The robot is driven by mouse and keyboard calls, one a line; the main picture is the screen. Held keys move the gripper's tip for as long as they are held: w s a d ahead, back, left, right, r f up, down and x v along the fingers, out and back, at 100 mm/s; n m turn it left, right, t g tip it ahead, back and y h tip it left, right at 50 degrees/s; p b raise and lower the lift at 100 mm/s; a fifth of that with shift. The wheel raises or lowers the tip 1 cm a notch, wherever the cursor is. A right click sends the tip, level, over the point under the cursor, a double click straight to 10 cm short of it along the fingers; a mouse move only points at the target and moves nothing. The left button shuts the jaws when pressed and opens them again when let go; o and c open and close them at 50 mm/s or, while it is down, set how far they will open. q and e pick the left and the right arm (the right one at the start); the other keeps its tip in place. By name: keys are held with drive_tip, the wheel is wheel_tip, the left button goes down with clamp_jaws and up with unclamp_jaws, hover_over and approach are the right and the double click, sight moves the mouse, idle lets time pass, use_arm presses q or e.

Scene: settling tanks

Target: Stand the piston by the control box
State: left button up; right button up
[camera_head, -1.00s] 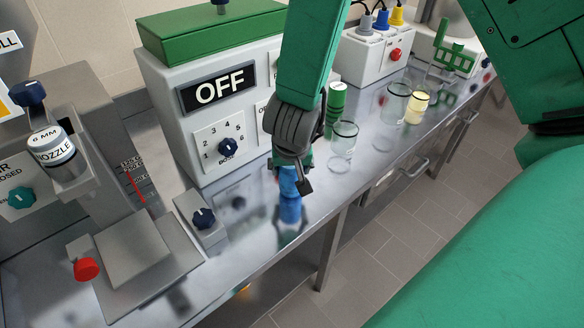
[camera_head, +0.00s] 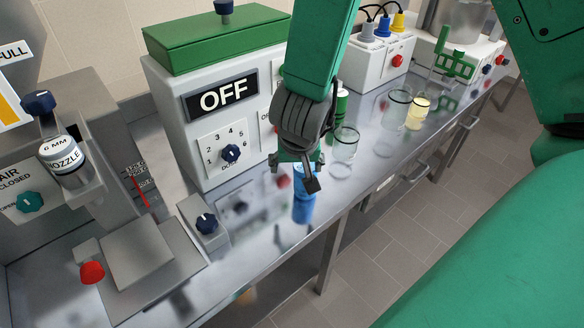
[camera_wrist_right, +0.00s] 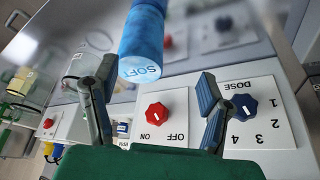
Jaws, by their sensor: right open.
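A blue cylinder (camera_head: 303,207), which I take for the piston, shows below my right gripper (camera_head: 298,182) at the bench's front edge. It looks upright; the gripper hides part of its top. In the right wrist view the cylinder (camera_wrist_right: 143,40) shows an end marked SOFT. My right gripper (camera_wrist_right: 157,72) is open there, the end near its left finger and not clasped. The big white control box (camera_head: 215,125) stands behind, with a green top, an OFF display and a dose dial. My right arm hides its right part. My left gripper is not in view.
A small grey box with a dark knob (camera_head: 207,223) stands at the front left, beside a nozzle machine (camera_head: 75,120). A green cylinder (camera_head: 341,104), a clear beaker (camera_head: 345,145) and a yellow-filled beaker (camera_head: 417,112) stand to the right. Bench between cylinder and small box is bare.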

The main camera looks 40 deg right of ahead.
wheel_tip(320, 180, up, 6)
drive_tip(key=s+d+f+p, duration=0.1)
drive_tip(key=s+d+p, duration=0.1)
drive_tip(key=p, duration=0.1)
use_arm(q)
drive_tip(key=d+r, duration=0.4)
use_arm(e)
drive_tip(key=s+a+f+n+g+y, duration=0.25)
drive_tip(key=s+f+n, duration=0.45)
drive_tip(key=s+f, duration=1.3)
use_arm(q)
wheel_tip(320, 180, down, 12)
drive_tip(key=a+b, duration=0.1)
drive_tip(key=b, duration=1.1)
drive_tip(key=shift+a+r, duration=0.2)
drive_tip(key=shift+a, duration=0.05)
use_arm(e)
wheel_tip(320, 180, down, 13)
drive_tip(key=d, duration=0.2)
drive_tip(key=shift+w+g, duration=0.35)
